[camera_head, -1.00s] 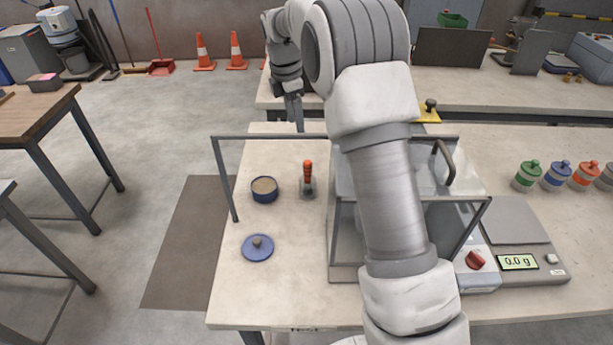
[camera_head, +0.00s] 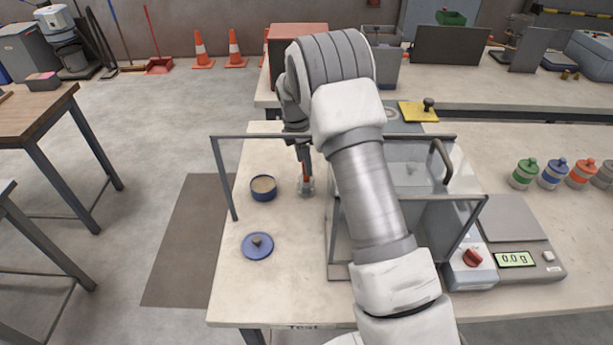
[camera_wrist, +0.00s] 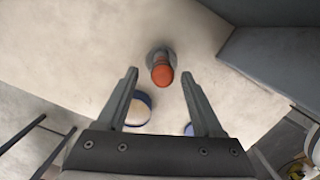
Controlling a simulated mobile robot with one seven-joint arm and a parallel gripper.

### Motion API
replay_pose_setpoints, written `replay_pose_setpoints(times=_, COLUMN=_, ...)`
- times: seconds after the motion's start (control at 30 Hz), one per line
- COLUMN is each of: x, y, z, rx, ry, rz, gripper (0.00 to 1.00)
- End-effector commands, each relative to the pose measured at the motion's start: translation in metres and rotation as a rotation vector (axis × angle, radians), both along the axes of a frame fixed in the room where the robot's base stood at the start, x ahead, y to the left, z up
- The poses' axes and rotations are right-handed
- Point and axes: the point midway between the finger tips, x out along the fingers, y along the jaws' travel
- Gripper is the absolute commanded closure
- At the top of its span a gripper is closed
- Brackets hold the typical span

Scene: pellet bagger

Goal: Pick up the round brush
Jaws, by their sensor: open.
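The round brush, with an orange-red handle (camera_head: 306,180), stands upright on the table with a grey lower part. In the wrist view, its rounded handle top (camera_wrist: 162,73) shows end-on between and slightly beyond the two fingertips. My gripper (camera_wrist: 159,77) is open and empty, pointing down over the brush. In the head view, my gripper (camera_head: 303,158) hides the upper part of the handle. I cannot tell whether the fingers touch it.
A blue round tin (camera_head: 264,194) stands left of the brush, its blue lid (camera_head: 257,246) lying nearer. A glass-sided enclosure (camera_head: 425,225) stands close on the right. A thin grey frame bar (camera_head: 265,137) runs above the table's left part. A scale (camera_head: 515,258) is farther right.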

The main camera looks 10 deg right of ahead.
Motion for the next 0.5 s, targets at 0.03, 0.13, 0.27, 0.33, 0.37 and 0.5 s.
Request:
replay_pose_setpoints(times=0.03, x=-0.002, y=-0.004, z=-0.008, rx=-0.001, ry=0.005, rz=-0.003, gripper=0.32)
replay_pose_setpoints(times=0.13, x=-0.002, y=-0.007, z=-0.022, rx=-0.001, ry=0.004, rz=0.0, gripper=0.32)
replay_pose_setpoints(times=0.27, x=-0.001, y=-0.007, z=-0.031, rx=0.0, ry=0.001, rz=0.0, gripper=0.32)
replay_pose_setpoints(times=0.33, x=-0.001, y=-0.007, z=-0.032, rx=0.0, ry=0.0, rz=0.0, gripper=0.32)
replay_pose_setpoints(times=0.37, x=-0.001, y=-0.008, z=-0.032, rx=0.0, ry=0.0, rz=-0.001, gripper=0.32)
replay_pose_setpoints(times=0.5, x=-0.001, y=-0.008, z=-0.032, rx=0.0, ry=0.0, rz=-0.001, gripper=0.33)
